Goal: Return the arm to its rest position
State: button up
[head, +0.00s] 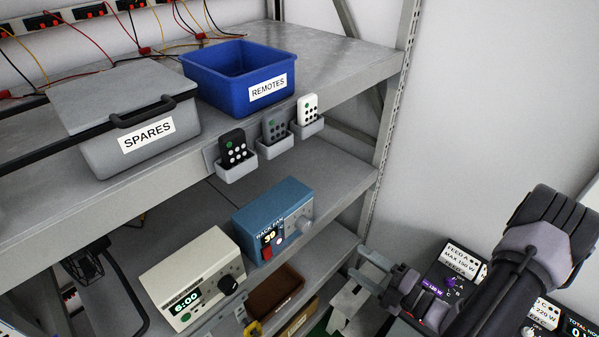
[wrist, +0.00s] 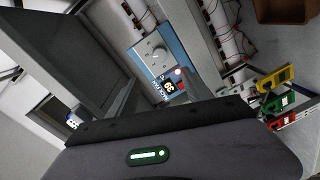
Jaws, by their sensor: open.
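My gripper (head: 368,268) is in the head view at the lower right, with its pale fingers apart and nothing seen between them. It is at the end of my dark grey arm, which comes in from the right edge. The fingers point left toward the rack's right post and lower shelves. In the picture they lie to the right of the blue rack fan box (head: 272,222); I cannot tell the depth between them. The wrist view shows the rack fan box (wrist: 160,60) tilted, with its dial and lit display.
A blue REMOTES bin (head: 205,85) and a grey SPARES box (head: 90,150) stand on the upper shelf. Three remotes sit in holders on its edge. A cream timer box (head: 185,265) is below. Labelled panels (head: 455,275) are behind my arm. Wall fills the upper right.

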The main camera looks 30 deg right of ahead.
jog(key=w+a+n+g+y+b, duration=0.2)
jog(key=a+n+g+y+b, duration=0.4)
jog(key=a+n+g+b, duration=0.9)
jog(key=s+a+n+t+h+b, duration=0.1)
jog(key=s+a+n+h+b, duration=0.2)
jog(key=n, duration=0.8)
jog(key=s+a+f+n+t+h+b, duration=0.1)
jog(key=s+a+n+t+h+b, duration=0.1)
jog(key=n, duration=1)
jog(key=s+a+n+t+h+b, duration=0.1)
jog(key=s+a+n+h+b, duration=0.2)
jog(key=n, duration=0.8)
jog(key=a+h+b, duration=0.1)
jog(key=h+b, duration=0.1)
jog(key=b, duration=0.1)
jog(key=shift+s+f+n, duration=0.25)
jog(key=shift+s+n, duration=0.1)
jog(key=shift+n, duration=0.05)
jog(key=shift+a, duration=0.1)
